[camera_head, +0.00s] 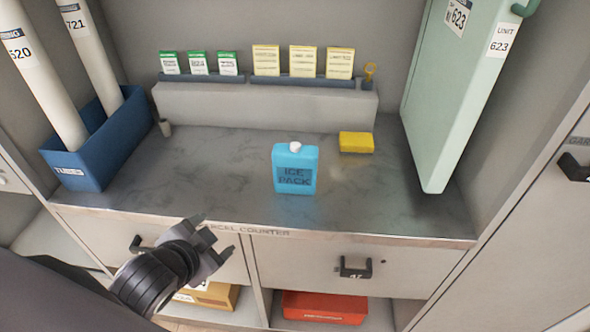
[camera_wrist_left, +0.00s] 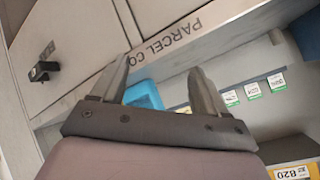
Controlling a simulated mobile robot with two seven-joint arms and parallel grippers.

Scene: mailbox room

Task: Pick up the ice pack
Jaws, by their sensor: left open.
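The ice pack (camera_head: 295,170) is a blue, flat bottle-like block with a white cap and the words ICE PACK. It stands upright on the grey counter, near the middle in the head view. In the left wrist view the ice pack (camera_wrist_left: 146,94) shows partly between the fingers, its lower part hidden. My left gripper (camera_head: 218,240) is open and empty, in front of the counter's front edge, to the left of and nearer than the ice pack. Its two fingers (camera_wrist_left: 158,84) show apart in the wrist view. My right gripper is not in view.
A yellow block (camera_head: 356,142) lies right of the ice pack. A blue bin (camera_head: 88,170) with white tubes stands at the left. A green panel (camera_head: 455,90) stands at the right. A ledge (camera_head: 265,105) with cards runs along the back. Drawer handles (camera_head: 355,267) protrude below the counter.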

